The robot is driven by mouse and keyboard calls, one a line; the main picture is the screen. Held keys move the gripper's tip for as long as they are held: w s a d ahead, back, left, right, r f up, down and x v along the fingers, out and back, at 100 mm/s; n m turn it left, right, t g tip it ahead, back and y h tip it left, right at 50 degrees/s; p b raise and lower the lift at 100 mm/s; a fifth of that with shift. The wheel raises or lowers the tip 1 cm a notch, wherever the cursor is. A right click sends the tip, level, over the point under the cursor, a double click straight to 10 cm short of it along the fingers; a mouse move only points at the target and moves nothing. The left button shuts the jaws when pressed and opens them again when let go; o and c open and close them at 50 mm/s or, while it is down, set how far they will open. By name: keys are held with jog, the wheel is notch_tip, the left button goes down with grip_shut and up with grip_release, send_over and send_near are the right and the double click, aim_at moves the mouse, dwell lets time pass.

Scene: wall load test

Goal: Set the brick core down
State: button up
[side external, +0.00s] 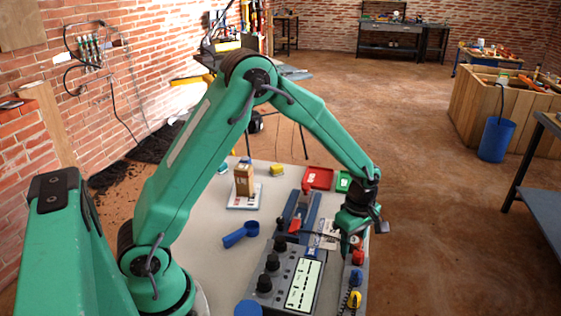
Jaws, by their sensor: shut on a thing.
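My gripper (352,240) points down at the right side of the grey work table (205,262). It is shut on a small reddish piece, the brick core (356,242), which is mostly hidden by the fingers and hard to make out. The core is close above the right part of the table, near a narrow strip with red, blue and yellow knobs (355,280). I cannot tell whether it touches anything below.
A control box with black knobs (290,275) and a blue-grey device (300,212) stand left of my gripper. A red tray (318,178) and a green tray (343,182) lie behind. A blue scoop (240,234) and a scale with a block (244,190) stand further left.

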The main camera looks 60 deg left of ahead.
aim_at(353, 239)
jog(key=shift+f, duration=0.15)
jog(key=o, duration=1.1)
notch_tip(353, 239, up, 12)
jog(key=shift+r, duration=0.2)
dwell(0.7)
